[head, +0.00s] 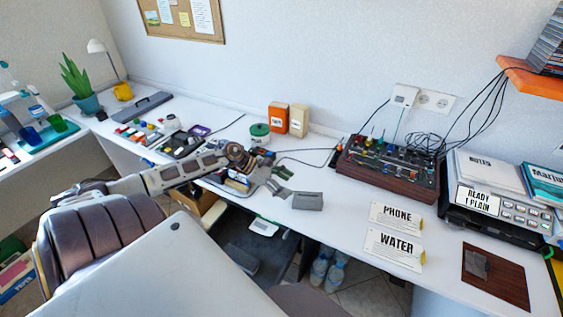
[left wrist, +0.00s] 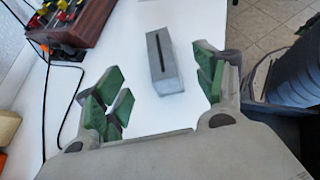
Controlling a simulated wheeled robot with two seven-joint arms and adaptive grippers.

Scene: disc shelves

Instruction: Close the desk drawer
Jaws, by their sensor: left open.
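My left gripper (head: 281,183) is open and empty above the white desk (head: 340,210), near its front edge. Its green-padded fingers are spread wide in the left wrist view (left wrist: 158,88). A grey block with a dark slot (head: 307,201) stands just beyond the fingertips; it also shows in the left wrist view (left wrist: 163,62), framed by the fingers but not gripped. A tan, box-like part (head: 207,207) below the desk's front edge may be the drawer; my left arm hides much of that area, and I cannot tell how far it is open. My right gripper is not in view.
A wooden-sided control panel with cables (head: 388,172) stands at the back. Small items crowd the desk behind my left arm.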

